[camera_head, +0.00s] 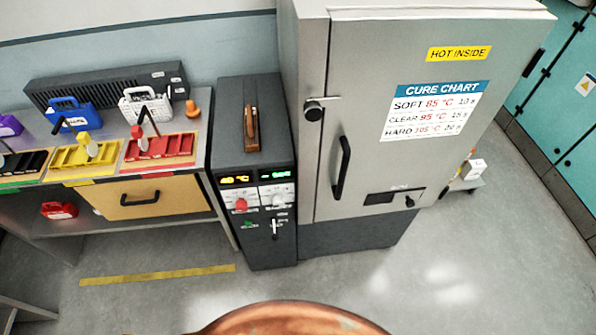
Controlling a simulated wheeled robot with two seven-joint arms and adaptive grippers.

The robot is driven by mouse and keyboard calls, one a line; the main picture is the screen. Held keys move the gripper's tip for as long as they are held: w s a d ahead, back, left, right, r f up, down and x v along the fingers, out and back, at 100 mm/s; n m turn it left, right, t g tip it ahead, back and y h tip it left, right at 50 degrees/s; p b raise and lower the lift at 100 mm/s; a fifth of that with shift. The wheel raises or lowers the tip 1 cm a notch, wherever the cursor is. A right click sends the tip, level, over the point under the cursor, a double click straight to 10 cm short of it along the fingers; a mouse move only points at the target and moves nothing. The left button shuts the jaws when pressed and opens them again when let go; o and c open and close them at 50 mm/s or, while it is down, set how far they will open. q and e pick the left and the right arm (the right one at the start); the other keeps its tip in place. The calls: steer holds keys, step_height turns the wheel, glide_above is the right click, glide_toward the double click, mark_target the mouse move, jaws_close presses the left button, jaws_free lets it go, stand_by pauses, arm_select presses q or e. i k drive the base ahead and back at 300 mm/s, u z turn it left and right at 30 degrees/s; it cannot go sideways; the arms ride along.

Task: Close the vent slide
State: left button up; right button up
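The vent slide (393,197) appears to be the small dark slotted panel low on the front of the large grey oven cabinet (318,185). A dark knob (409,201) sits at its right end, and a darker patch shows at its left. The small label above it is too blurred to read. I cannot tell for sure how far the slide is open. Neither of my grippers is in view, and nothing touches the slide.
The oven door has a black vertical handle (343,168) and appears shut. A dark control unit (255,180) with lit displays stands left of it. A bench (205,150) with colored trays is farther left. The floor (440,270) in front is clear.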

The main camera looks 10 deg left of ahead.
mark_target(409, 196)
steer(key=u, duration=0.05)
steer(key=k, duration=1.05)
steer(key=z, duration=0.7)
steer(key=i, duration=1.25)
steer(key=u, duration=0.65)
